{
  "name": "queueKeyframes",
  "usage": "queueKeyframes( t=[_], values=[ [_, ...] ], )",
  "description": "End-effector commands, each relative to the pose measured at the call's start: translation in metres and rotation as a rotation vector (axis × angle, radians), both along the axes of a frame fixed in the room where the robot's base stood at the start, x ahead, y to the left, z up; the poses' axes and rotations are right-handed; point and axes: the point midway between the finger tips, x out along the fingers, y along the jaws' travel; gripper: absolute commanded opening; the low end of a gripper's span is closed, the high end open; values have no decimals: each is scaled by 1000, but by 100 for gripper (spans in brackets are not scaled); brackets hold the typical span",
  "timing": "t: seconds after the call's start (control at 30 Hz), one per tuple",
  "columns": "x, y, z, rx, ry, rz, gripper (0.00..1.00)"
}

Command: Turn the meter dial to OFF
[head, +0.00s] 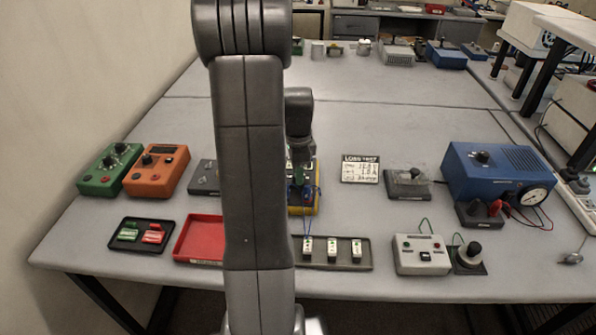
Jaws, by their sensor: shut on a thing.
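The yellow meter (316,203) lies on the table near the middle, with blue leads at its front. My arm hides its left side, and its dial and markings are too small and covered to read. My gripper (300,170) points down over the meter's upper part, at the dial. It is shut on the dial, though the fingertips are hard to make out.
A tray with several white blocks (332,249) lies in front. A red tray (199,238) and orange box (157,170) are left. A blue supply (497,172) and grey box (421,254) are right.

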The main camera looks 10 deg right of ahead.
Motion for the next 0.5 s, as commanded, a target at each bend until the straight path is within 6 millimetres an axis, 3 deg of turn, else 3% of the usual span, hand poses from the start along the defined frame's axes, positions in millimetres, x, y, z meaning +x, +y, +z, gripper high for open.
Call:
queueKeyframes(
  t=[0.27, 0.5],
  values=[
    [0, 0, 0, 0, 0, 83, 6],
    [0, 0, 0, 0, 0, 265, 6]
  ],
)
